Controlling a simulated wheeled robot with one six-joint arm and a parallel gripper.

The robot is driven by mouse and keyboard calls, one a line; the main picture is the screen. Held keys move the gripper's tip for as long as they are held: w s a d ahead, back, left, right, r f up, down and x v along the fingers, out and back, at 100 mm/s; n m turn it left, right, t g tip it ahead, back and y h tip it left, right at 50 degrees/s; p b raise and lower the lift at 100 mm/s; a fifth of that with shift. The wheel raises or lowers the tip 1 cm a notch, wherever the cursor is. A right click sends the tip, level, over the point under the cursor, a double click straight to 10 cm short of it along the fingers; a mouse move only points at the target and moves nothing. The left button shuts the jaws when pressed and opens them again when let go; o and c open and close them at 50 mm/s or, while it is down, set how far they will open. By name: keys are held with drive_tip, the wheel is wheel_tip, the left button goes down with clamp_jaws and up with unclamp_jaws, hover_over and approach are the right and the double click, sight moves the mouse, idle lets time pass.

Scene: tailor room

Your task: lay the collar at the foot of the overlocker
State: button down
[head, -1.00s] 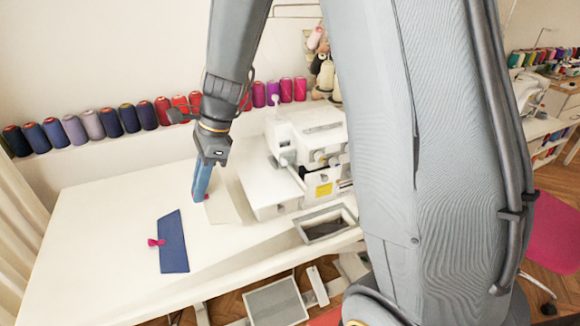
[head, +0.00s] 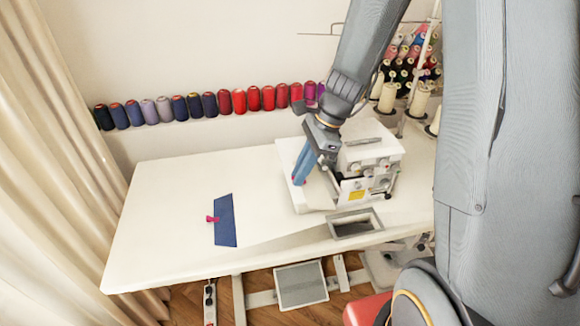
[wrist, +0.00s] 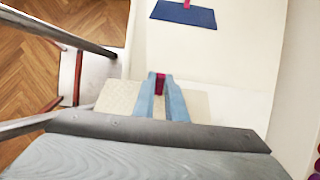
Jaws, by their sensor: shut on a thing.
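My gripper (head: 296,182) has light blue fingers and points down just left of the overlocker (head: 368,160). In the wrist view my gripper (wrist: 160,82) is shut on a small magenta tab (wrist: 160,85). A cream, textured fabric piece (wrist: 117,97) lies beneath the tab and spreads to both sides of the fingers; it appears to be the collar. The fingers hide its middle. I cannot tell whether it touches the surface below. The overlocker is a white machine with a yellow label, with a pale flat plate (head: 290,160) at its left.
A blue fabric piece (head: 225,222) with a magenta tab lies on the white table (head: 165,215), left of the gripper. A framed opening (head: 355,226) is at the table's front edge. Thread spools (head: 194,105) line the back wall.

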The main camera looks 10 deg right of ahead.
sight(321, 180)
drive_tip(key=shift+s+d+f, duration=0.1)
drive_tip(key=shift+d, duration=0.05)
wheel_tip(321, 180, down, 6)
drive_tip(key=b, duration=0.6)
drive_tip(key=shift+d+f+b, duration=0.1)
drive_tip(key=shift+f+b, duration=0.1)
drive_tip(key=shift+b, duration=0.2)
drive_tip(key=shift+d, duration=2.1)
drive_tip(key=shift+f, duration=0.15)
drive_tip(key=c, duration=1.7)
unclamp_jaws()
